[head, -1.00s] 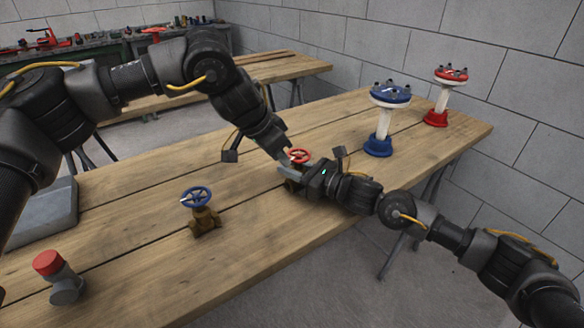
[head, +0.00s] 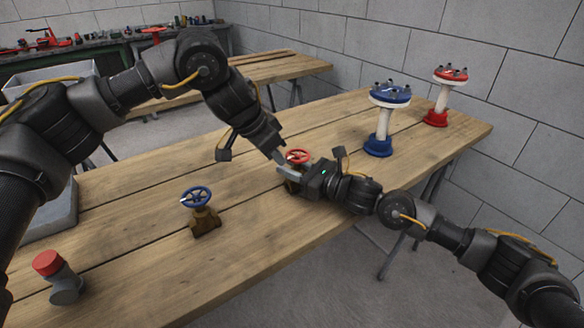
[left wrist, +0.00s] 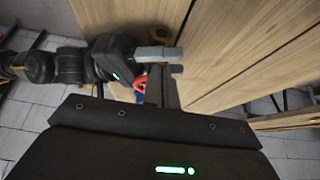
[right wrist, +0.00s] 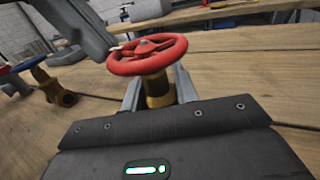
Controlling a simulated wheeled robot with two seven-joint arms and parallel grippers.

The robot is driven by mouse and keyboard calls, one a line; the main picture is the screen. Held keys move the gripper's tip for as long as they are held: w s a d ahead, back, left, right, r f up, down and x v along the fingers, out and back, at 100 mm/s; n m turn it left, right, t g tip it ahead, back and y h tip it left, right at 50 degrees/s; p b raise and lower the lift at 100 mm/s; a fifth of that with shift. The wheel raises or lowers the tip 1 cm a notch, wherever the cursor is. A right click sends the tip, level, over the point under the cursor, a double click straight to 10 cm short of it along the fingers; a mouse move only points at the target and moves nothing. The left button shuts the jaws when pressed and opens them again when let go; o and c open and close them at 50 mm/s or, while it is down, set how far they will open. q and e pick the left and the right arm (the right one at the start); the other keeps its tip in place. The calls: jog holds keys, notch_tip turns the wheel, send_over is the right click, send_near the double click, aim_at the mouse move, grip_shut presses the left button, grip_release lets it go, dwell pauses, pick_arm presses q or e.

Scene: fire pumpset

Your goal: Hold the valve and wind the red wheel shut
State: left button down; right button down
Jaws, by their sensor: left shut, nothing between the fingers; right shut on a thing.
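The valve with the red wheel (head: 298,156) is on the wooden table, its brass body (right wrist: 157,88) below the wheel. My right gripper (head: 290,171) is shut on that body, a finger on each side in the right wrist view. My left gripper (head: 281,158) is shut and empty, just left of the red wheel; its tip also shows by the wheel's far left rim in the right wrist view (right wrist: 105,45). I cannot tell whether it touches the rim. In the left wrist view the red wheel (left wrist: 140,83) is mostly hidden behind my fingers.
A brass valve with a blue wheel (head: 197,197) stands to the left. A grey pipe piece with a red cap (head: 58,277) is at the front left. Blue (head: 379,143) and red (head: 436,116) flanged stands are at the right back. A grey bin (head: 55,215) is at the left edge.

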pick_arm(q)
notch_tip(320, 180, up, 6)
pick_arm(e)
jog(key=shift+w+d, duration=0.1)
dwell(0.4)
jog(key=c, duration=1)
grip_release()
jog(key=v, duration=1.2)
jog(key=shift+f, duration=0.1)
